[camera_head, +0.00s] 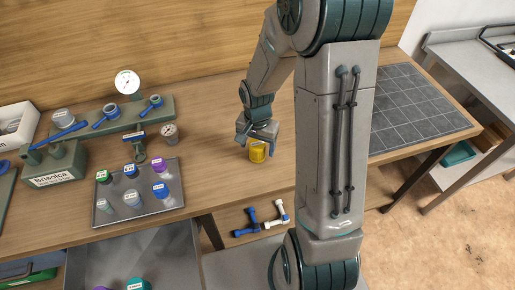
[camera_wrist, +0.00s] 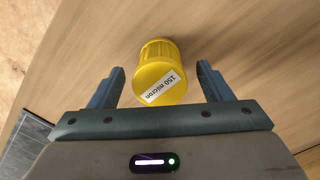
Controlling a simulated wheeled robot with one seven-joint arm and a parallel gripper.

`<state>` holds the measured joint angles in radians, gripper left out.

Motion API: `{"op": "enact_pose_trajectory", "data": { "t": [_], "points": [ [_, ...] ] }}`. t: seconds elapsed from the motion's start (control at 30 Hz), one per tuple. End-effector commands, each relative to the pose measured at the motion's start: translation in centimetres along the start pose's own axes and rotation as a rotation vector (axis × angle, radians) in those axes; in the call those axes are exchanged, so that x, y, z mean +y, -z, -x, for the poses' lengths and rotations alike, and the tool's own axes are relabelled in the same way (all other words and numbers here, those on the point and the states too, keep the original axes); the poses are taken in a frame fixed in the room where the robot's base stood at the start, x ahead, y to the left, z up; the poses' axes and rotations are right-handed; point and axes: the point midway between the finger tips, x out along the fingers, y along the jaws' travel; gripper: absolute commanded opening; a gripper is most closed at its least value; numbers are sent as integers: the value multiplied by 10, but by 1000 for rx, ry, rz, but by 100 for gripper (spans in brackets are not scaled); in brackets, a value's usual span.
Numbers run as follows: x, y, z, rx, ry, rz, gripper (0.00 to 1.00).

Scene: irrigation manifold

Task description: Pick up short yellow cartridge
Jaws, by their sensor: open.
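The short yellow cartridge (camera_head: 258,152) stands on the wooden bench, directly below my gripper (camera_head: 257,138) in the head view. In the wrist view the yellow cartridge (camera_wrist: 161,72) has a ribbed side and a white label reading "150 micron". My gripper (camera_wrist: 161,88) is open, with one finger on each side of the cartridge's near end. A gap shows between each finger and the cartridge, so nothing is held. The far part of the cartridge extends beyond the fingertips in the wrist view.
A metal tray (camera_head: 104,217) with several small capped jars lies to the left. Behind it stands a green manifold (camera_head: 120,119) with a gauge (camera_head: 127,82). A dark grid mat (camera_head: 405,115) lies to the right. The bench around the cartridge is clear.

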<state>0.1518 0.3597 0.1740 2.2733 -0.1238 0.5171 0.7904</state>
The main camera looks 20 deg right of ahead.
Motion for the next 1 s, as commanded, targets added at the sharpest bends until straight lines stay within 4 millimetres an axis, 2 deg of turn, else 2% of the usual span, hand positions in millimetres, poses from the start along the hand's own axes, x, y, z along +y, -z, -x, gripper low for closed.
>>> {"op": "enact_pose_trajectory", "data": {
  "t": [0.23, 0.4, 0.43, 0.77, 1.0],
  "points": [
    [0, 0, -1, 0, 0, 0, 73],
    [0, 0, -1, 0, 0, 0, 25],
    [0, 0, -1, 0, 0, 0, 22],
    [0, 0, 0, 1, 1, 0, 22],
    [-1, 1, 15, 4, 3, 0, 22]
  ]
}}
